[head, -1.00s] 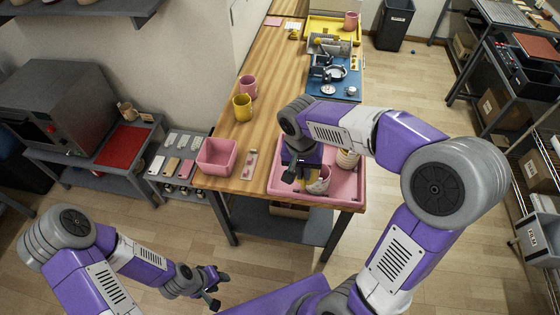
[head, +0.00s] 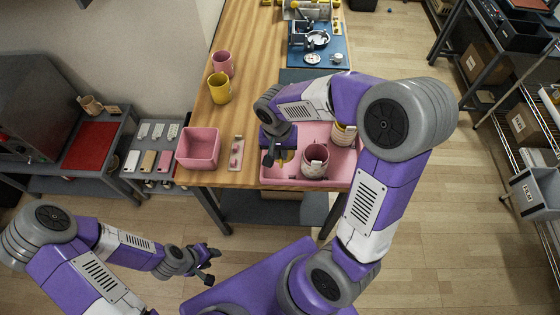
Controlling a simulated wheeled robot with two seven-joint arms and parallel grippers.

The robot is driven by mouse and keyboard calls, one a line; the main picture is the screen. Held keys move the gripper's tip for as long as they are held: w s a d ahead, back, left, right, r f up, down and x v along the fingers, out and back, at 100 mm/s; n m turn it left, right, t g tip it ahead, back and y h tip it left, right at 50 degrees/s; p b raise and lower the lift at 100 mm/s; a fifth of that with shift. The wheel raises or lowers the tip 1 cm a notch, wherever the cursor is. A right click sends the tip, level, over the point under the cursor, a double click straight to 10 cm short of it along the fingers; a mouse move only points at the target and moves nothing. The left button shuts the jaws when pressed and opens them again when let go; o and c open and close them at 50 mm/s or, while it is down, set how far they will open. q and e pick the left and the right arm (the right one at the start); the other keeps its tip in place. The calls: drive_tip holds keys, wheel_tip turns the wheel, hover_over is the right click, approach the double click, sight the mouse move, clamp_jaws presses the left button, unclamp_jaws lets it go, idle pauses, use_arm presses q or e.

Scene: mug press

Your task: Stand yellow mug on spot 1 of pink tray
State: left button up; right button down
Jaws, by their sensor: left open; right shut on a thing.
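My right gripper (head: 275,157) points down over the left part of the pink tray (head: 312,183) and is shut on a yellow thing (head: 286,155). That thing looks like a mug, but the gripper hides most of it, and I cannot tell whether it touches the tray. A pale pinkish mug (head: 314,163) stands in the tray just right of the gripper. A yellow-and-white mug (head: 342,134) stands behind it, partly covered by my arm. Another yellow mug (head: 219,90) stands on the table, back left. My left gripper (head: 211,266) is open and empty in front of the table.
A pink mug (head: 222,64) stands behind the table's yellow mug. A pink bin (head: 198,149) and a narrow strip with pink marks (head: 237,153) lie left of the tray. A blue mat (head: 319,55) with metal items is behind. Bare wood lies between.

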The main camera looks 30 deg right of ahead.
drive_tip(key=shift+w+f+b, duration=0.1)
drive_tip(key=shift+f+b, duration=0.45)
drive_tip(key=shift+f, duration=1.95)
drive_tip(key=c, duration=1.2)
unclamp_jaws()
drive_tip(key=shift+r, duration=0.35)
drive_tip(key=r+p, duration=0.1)
drive_tip(key=r, duration=0.2)
drive_tip(key=r+p, duration=0.1)
drive_tip(key=r, duration=0.3)
drive_tip(key=a+r+p, duration=0.1)
drive_tip(key=r, duration=0.3)
drive_tip(key=shift+r, duration=0.25)
